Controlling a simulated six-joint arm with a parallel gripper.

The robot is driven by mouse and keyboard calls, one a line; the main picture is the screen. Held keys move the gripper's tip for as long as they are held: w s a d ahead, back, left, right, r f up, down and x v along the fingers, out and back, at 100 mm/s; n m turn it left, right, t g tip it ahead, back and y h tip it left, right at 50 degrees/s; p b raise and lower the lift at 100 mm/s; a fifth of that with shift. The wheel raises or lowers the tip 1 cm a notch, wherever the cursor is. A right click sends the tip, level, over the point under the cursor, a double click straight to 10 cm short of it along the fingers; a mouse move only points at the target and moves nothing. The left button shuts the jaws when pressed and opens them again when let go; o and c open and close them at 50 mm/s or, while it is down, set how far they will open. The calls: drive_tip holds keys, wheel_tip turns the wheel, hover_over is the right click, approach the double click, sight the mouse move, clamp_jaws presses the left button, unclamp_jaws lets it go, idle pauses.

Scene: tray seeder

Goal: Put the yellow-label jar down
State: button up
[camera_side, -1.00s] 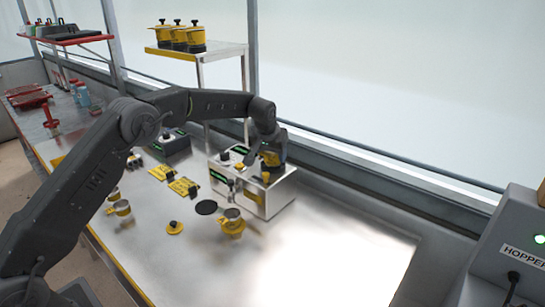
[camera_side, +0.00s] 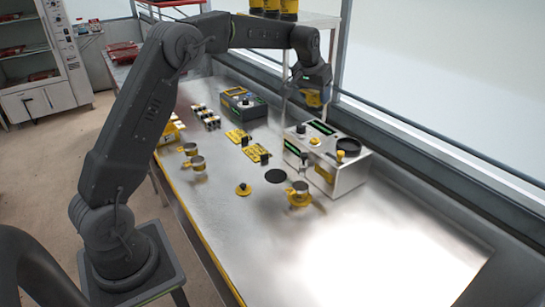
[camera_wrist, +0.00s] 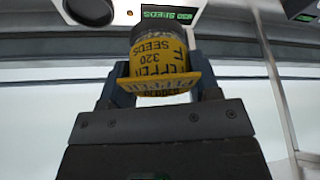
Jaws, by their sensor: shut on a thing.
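The yellow-label jar (camera_side: 314,99) is held in the air above the back of the bench, near the back shelf post. In the wrist view the jar (camera_wrist: 157,62) has a dark upper end, and its label reads PEPPER 320 SEEDS upside down. My gripper (camera_side: 311,88) is shut on it; in the wrist view the two fingers (camera_wrist: 158,88) press its sides. The jar is apart from the bench and from the silver machine below.
The silver machine (camera_side: 346,178) has a bare round black pad (camera_side: 349,146). A shelf (camera_side: 303,19) with several yellow jars (camera_side: 289,9) stands behind. A black disc (camera_side: 275,176), a yellow-based cup (camera_side: 299,196) and yellow cards (camera_side: 239,137) lie on the bench. The right bench top (camera_side: 400,250) is clear.

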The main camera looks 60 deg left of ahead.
drive_tip(key=s+d+f+n+g+y, duration=0.1)
drive_tip(key=s+f+n, duration=0.4)
drive_tip(key=s, duration=0.6)
drive_tip(key=s+d+f+n+g+y, duration=0.1)
drive_tip(key=s+f+n, duration=0.4)
drive_tip(key=s, duration=0.6)
drive_tip(key=s+d+f+n+g+y, duration=0.1)
drive_tip(key=s+d+f+n+g, duration=0.1)
drive_tip(key=s+d+f+n, duration=0.2)
drive_tip(key=shift+s+d+f+n+g, duration=0.25)
drive_tip(key=shift+s+f, duration=0.4)
drive_tip(key=shift+s, duration=0.7)
drive_tip(key=shift+s+a+f+n, duration=0.1)
drive_tip(key=shift+s+f+n, duration=0.4)
drive_tip(key=shift+s, duration=0.8)
drive_tip(key=shift+s+d+f+n+g, duration=0.15)
drive_tip(key=shift+s+f, duration=0.6)
drive_tip(key=shift+s, duration=0.6)
drive_tip(key=shift+w+a+f, duration=0.1)
drive_tip(key=shift+f, duration=2.3)
drive_tip(key=shift+f, duration=0.15)
drive_tip(key=o, duration=1)
